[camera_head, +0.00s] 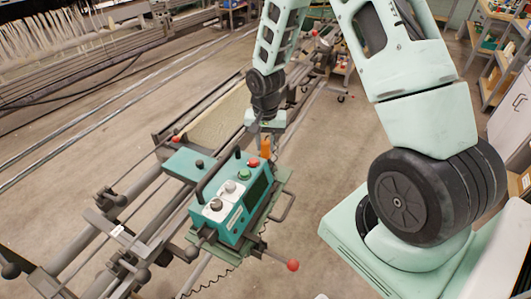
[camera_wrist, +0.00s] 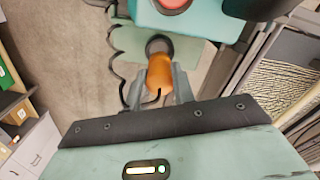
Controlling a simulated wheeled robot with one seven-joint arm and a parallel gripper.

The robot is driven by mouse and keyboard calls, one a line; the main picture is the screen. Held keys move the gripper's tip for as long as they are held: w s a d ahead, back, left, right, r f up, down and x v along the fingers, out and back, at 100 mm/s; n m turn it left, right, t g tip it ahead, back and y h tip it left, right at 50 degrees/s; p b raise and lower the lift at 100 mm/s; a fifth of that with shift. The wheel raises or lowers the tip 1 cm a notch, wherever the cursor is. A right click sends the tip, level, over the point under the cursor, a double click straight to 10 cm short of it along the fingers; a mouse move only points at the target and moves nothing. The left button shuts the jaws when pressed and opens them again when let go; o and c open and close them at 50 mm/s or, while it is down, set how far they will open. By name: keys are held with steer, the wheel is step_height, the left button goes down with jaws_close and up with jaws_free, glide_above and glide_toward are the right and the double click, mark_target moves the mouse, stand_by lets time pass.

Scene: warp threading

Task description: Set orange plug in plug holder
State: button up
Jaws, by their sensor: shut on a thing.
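The orange plug (camera_head: 266,145) shows below my gripper (camera_head: 266,124) in the head view, beside the back end of the teal control box (camera_head: 233,204). In the wrist view my gripper (camera_wrist: 158,88) is shut on the orange plug (camera_wrist: 168,76), one finger on each side. The plug's far end overlaps a dark round ring (camera_wrist: 159,44) on a pale green plate (camera_wrist: 195,52), apparently the plug holder. I cannot tell whether the plug is inside the ring or just above it. The holder is not clear in the head view.
A black coiled cord (camera_wrist: 118,55) runs beside the plug and the plate. The control box has a red button (camera_head: 253,162) and a black handle near the plug. Loom rails (camera_head: 150,235) lie to the left. Open floor (camera_head: 325,150) lies to the right.

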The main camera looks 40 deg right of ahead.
mark_target(265, 140)
step_height(265, 140, up, 5)
steer(key=shift+f+b, duration=0.1)
steer(key=shift+b, duration=0.25)
steer(key=shift+r+p, duration=2.05)
steer(key=shift+r, duration=0.75)
